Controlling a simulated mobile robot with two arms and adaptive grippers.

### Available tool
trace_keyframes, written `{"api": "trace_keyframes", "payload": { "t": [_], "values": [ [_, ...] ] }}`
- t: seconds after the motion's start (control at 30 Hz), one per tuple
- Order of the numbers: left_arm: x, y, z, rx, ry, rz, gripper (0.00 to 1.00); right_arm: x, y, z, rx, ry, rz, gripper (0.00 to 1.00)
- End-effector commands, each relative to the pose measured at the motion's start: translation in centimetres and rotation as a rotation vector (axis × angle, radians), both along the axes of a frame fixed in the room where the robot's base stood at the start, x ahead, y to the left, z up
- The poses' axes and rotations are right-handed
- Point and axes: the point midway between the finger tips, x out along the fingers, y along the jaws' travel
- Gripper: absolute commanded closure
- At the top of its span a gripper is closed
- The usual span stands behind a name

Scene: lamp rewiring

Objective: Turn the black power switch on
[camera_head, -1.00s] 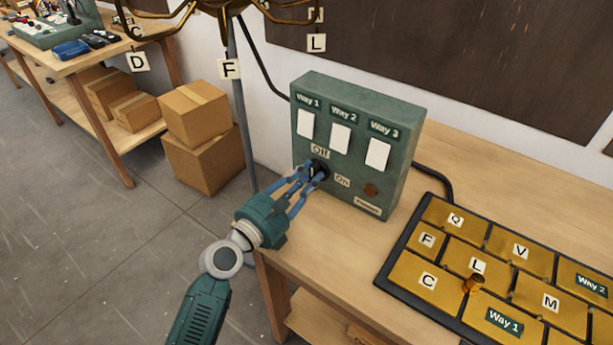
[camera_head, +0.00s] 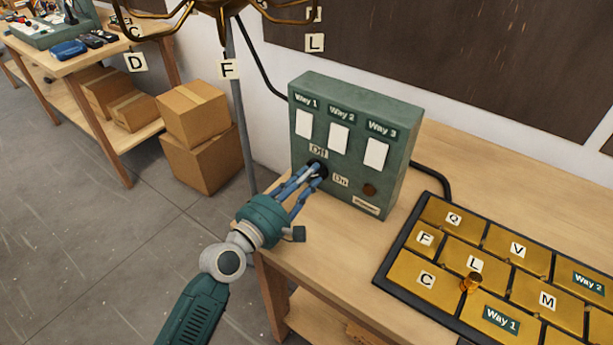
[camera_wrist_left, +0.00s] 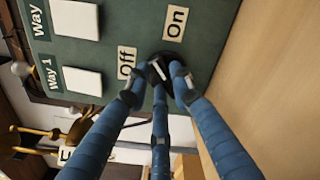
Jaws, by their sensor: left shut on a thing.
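The black power switch (camera_head: 322,165) is a round knob low on the front of the green control box (camera_head: 345,95). The Off label (camera_head: 318,151) is above it and the On label (camera_head: 340,181) is to its right. My left gripper (camera_head: 317,172) is shut on the knob, its blue fingers around it. In the left wrist view the fingertips (camera_wrist_left: 158,78) close around the black knob (camera_wrist_left: 157,66), which shows a pale line. The fingers partly cover the knob, so I cannot tell which label the line points to. My right gripper is not in view.
The box stands on a wooden table (camera_head: 480,165) against the wall. A black tray (camera_head: 385,284) of brass lettered plates lies to its right. A brass lamp frame (camera_head: 222,8) with letter tags hangs above. Cardboard boxes (camera_head: 195,115) stand on the floor at left.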

Motion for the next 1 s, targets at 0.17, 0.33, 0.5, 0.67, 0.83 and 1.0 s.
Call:
{"api": "trace_keyframes", "payload": {
  "t": [0.17,0.33,0.5,0.67,0.83,1.0],
  "values": [
    [-0.11,-0.11,-0.15,0.138,-0.097,-0.002,1.0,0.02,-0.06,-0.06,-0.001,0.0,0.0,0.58],
    [-0.17,-0.2,-0.18,0.266,-0.19,-0.002,1.0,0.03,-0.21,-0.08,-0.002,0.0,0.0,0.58],
    [-0.26,-0.31,-0.26,0.381,-0.274,-0.002,1.0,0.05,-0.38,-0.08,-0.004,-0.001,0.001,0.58],
    [-0.31,-0.36,-0.34,0.47,-0.338,-0.002,1.0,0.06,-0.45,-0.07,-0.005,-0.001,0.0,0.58],
    [-0.33,-0.4,-0.4,0.536,-0.385,-0.002,1.0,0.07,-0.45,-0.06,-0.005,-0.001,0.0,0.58],
    [-0.34,-0.43,-0.42,0.576,-0.414,-0.002,1.0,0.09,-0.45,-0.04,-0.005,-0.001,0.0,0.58]
  ]
}}
